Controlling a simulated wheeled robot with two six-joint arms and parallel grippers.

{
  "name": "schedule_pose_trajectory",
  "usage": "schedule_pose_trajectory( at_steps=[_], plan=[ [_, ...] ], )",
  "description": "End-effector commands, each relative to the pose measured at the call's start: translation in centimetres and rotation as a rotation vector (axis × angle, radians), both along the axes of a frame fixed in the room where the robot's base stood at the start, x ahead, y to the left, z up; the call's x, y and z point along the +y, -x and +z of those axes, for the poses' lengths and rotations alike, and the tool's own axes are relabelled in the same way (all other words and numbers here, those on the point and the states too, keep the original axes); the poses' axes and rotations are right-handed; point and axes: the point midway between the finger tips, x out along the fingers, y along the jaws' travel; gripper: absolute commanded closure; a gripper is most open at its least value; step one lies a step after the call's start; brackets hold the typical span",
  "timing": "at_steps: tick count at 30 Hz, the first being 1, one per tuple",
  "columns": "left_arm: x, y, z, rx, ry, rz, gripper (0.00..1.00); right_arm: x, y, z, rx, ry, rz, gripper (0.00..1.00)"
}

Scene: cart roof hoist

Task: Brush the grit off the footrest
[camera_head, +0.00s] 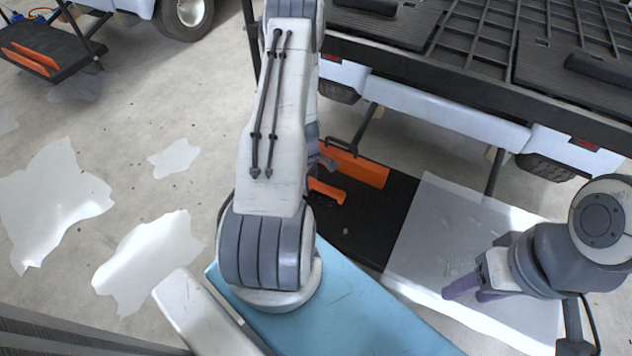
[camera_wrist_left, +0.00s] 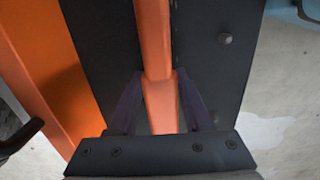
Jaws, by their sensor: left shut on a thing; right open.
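The footrest (camera_head: 395,205) is a black panel below the cart's rear. An upright orange plate (camera_head: 356,165) stands along its far side; its orange face also shows in the left wrist view (camera_wrist_left: 55,70). A small grey lump (camera_head: 345,231) lies on the black surface and shows in the left wrist view (camera_wrist_left: 225,39). My left gripper (camera_wrist_left: 160,108) is shut on an orange bar (camera_wrist_left: 153,40), which looks like a handle; it shows in the head view (camera_head: 327,191). Any bristles are hidden. My left arm covers part of the footrest. My right gripper (camera_head: 470,291) is open and empty above a pale grey panel.
The pale grey panel (camera_head: 425,235) adjoins the footrest on the right. The cart's black slatted deck (camera_head: 480,75) and white rear bumper (camera_head: 440,112) rise behind it. Another cart's black step (camera_head: 75,60) is at the upper left. Concrete floor with pale patches (camera_head: 150,255) is open at left.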

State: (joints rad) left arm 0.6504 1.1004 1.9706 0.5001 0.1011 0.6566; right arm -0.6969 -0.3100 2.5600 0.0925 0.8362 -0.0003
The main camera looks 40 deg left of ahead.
Motion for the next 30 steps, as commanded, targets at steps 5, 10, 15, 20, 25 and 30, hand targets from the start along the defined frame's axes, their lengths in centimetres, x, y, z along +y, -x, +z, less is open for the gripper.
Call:
schedule_pose_trajectory(
  at_steps=[5, 10, 15, 20, 25, 30],
  plan=[
    [1.2, 0.4, 0.3, 0.001, 0.001, 0.002, 0.95, 0.0, 0.0, 1.4, 0.0, 0.0, 0.0, 0.5],
    [2.4, 0.6, 0.3, 0.0, 0.0, 0.002, 0.95, 0.0, 0.0, 2.6, 0.0, 0.0, 0.0, 0.5],
    [3.6, 0.9, 0.3, 0.0, 0.0, 0.003, 0.95, 0.0, 0.0, 3.7, 0.0, 0.0, 0.0, 0.5],
    [4.7, 1.2, 0.2, -0.001, 0.0, 0.003, 0.95, 0.0, 0.0, 4.6, 0.0, 0.0, 0.0, 0.5],
    [5.8, 1.4, 0.1, -0.001, 0.001, 0.003, 0.95, 0.0, 0.0, 5.1, 0.0, 0.0, 0.0, 0.5],
    [6.8, 1.7, 0.1, -0.001, 0.0, 0.001, 0.95, 0.0, 0.0, 5.6, 0.0, 0.0, 0.0, 0.5]
  ],
)
